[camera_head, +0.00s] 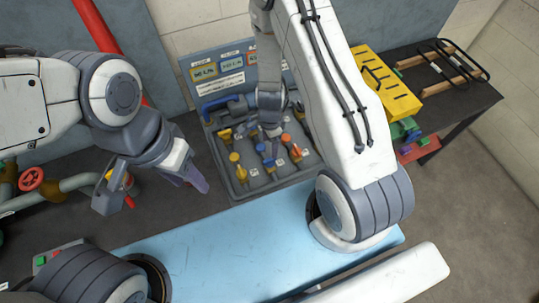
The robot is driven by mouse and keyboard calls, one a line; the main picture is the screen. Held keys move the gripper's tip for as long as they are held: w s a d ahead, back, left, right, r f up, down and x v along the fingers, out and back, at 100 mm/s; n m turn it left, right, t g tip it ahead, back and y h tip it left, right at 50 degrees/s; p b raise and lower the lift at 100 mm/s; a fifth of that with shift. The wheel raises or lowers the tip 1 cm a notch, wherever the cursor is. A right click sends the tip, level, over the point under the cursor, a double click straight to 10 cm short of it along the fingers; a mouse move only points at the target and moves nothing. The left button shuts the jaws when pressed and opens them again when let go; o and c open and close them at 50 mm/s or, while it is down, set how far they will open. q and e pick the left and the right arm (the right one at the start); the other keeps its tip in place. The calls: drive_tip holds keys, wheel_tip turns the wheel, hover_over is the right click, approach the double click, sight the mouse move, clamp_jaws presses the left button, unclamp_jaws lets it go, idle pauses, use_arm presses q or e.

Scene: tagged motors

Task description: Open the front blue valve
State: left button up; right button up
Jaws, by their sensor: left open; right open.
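The grey panel case (229,178) sits on the dark table, with an upright display board at its back. Several small coloured valves stand in it. A front blue valve (267,162) is in the middle of the front row, between a yellow valve (238,171) and an orange valve (294,151). My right gripper (271,130) is open, pointing down just behind the front blue valve; it hides what stands behind. I cannot tell whether it touches the valve. My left gripper (152,191) is open and empty, to the left of the case.
A red wheel valve (31,179) on pipes is at the far left, and a red pipe (95,25) rises behind. A yellow box (392,92) and a rack (445,62) stand at the right. A light blue mat (205,262) in front is mostly clear.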

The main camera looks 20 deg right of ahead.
sight(270, 160)
wheel_tip(270, 160, down, 10)
drive_tip(key=b, duration=0.9)
drive_tip(key=shift+b, duration=0.35)
clamp_jaws()
